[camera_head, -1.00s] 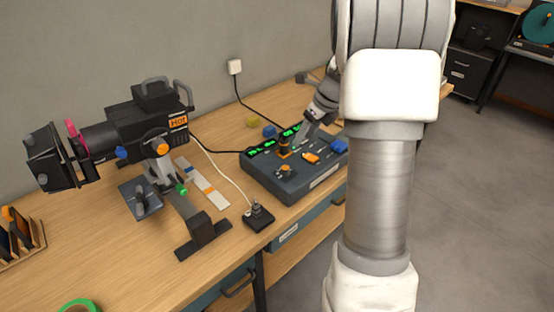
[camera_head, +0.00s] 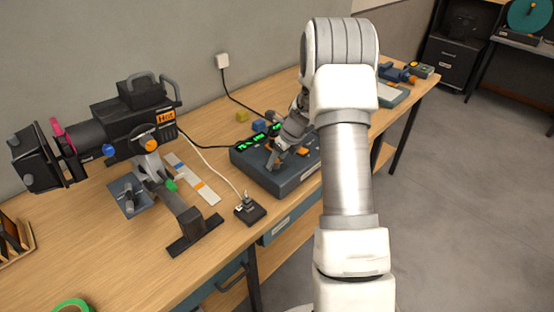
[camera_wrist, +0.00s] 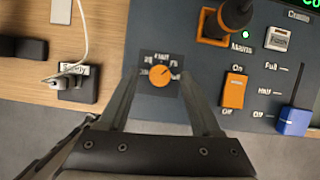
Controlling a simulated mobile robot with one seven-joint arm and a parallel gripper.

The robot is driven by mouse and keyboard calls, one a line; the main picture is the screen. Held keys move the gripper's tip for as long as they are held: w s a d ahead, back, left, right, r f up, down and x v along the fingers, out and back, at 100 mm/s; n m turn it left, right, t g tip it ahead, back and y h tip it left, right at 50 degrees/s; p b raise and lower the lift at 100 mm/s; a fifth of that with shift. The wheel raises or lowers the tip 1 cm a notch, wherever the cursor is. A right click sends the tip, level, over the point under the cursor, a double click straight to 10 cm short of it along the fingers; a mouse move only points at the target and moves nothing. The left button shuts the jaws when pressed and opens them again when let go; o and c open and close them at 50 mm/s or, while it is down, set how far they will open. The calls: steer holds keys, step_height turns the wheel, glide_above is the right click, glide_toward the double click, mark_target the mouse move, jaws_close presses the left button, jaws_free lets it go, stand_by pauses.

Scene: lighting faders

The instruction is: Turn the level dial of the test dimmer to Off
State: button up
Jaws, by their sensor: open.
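The orange dial (camera_wrist: 161,76) sits on a dark square plate with small white labels on the grey dimmer console (camera_wrist: 212,68). A dark line on the dial seems to point up and right in the wrist view; the labels are too small to read surely. My gripper (camera_wrist: 160,76) is open, with one finger on each side of the dial; I cannot tell whether either finger touches it. In the head view the console (camera_head: 285,185) stands on the bench, and my gripper (camera_head: 272,162) is over its left part, hiding the dial.
Right of the dial are an orange Mains switch (camera_wrist: 234,90), a blue fader knob (camera_wrist: 293,121) and a dark upright handle (camera_wrist: 234,14). A small black box (camera_head: 250,211) with a plugged cable stands left of the console. A stage lamp (camera_head: 135,125) stands farther left.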

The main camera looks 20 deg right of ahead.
steer(key=shift+w+f, duration=0.15)
steer(key=shift+f, duration=0.2)
jaws_close()
stand_by(0.4)
